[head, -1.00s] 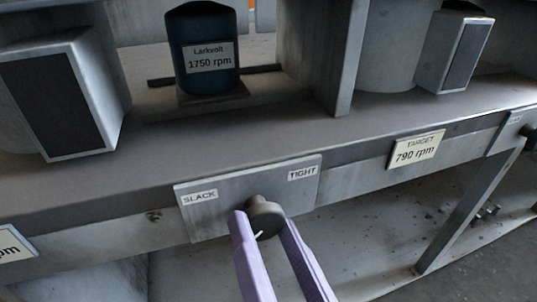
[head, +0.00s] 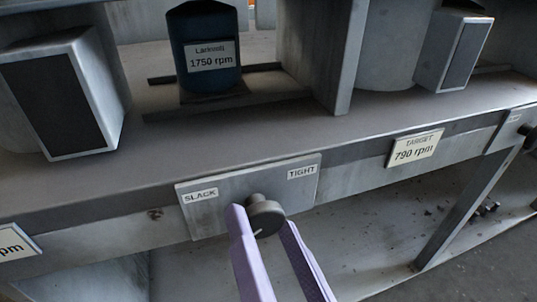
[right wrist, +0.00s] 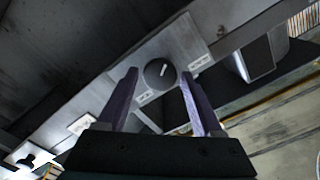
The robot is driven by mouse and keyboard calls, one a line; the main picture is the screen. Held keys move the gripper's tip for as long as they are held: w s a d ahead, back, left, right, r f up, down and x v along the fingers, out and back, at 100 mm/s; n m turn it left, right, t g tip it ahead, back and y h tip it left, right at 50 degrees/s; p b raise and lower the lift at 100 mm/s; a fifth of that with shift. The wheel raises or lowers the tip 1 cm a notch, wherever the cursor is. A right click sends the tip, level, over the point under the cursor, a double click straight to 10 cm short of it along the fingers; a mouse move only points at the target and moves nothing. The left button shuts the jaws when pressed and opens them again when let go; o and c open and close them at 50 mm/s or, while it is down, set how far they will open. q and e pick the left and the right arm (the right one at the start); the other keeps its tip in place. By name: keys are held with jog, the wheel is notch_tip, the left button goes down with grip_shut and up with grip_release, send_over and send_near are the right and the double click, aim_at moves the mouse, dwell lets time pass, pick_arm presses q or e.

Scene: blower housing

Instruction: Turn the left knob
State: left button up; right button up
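The left knob (head: 265,217) is a dark grey round knob on a metal plate (head: 240,194) marked SLACK at left and TIGHT at right. In the right wrist view the knob (right wrist: 154,77) shows its face with a white mark. My right gripper (head: 260,215) has two purple fingers, one on each side of the knob. In the right wrist view its fingers (right wrist: 159,75) stand apart with a gap on each side of the knob, so it is open. How deep the fingertips reach along the knob is unclear. My left gripper is not in view.
A blue motor (head: 205,35) labelled Larkvolt 1750 rpm stands above the beam on dark rails. A TARGET 790 rpm sign (head: 415,148) is right of the plate. Another dark knob (head: 530,138) is at the right edge. Grey box-like housings (head: 62,95) stand on the beam.

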jog(key=shift+o, duration=0.9)
jog(key=v, duration=1)
jog(key=shift+p, duration=0.4)
